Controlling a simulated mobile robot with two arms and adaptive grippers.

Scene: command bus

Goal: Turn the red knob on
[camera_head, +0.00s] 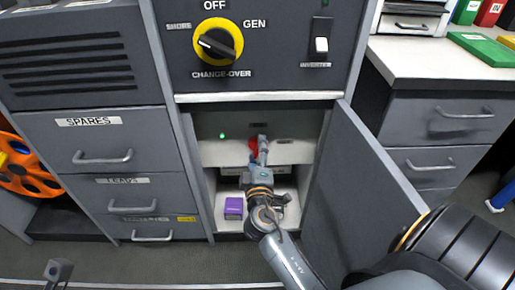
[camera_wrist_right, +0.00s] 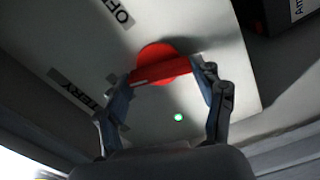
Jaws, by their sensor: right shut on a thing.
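The red knob (camera_wrist_right: 157,60) is round with a raised bar, on a pale panel inside the open cabinet. In the head view the knob (camera_head: 253,148) is partly hidden by my right gripper (camera_head: 260,148). In the right wrist view my right gripper (camera_wrist_right: 166,76) is shut on the knob's bar, one finger at each end. The bar lies nearly level in that view, slightly tilted.
A lit green lamp (camera_head: 222,135) is on the panel. The cabinet door (camera_head: 350,200) stands open right of my right arm. A purple box (camera_head: 234,208) sits low inside the cabinet. A yellow change-over switch (camera_head: 218,43) is above; drawers (camera_head: 95,157) are at left.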

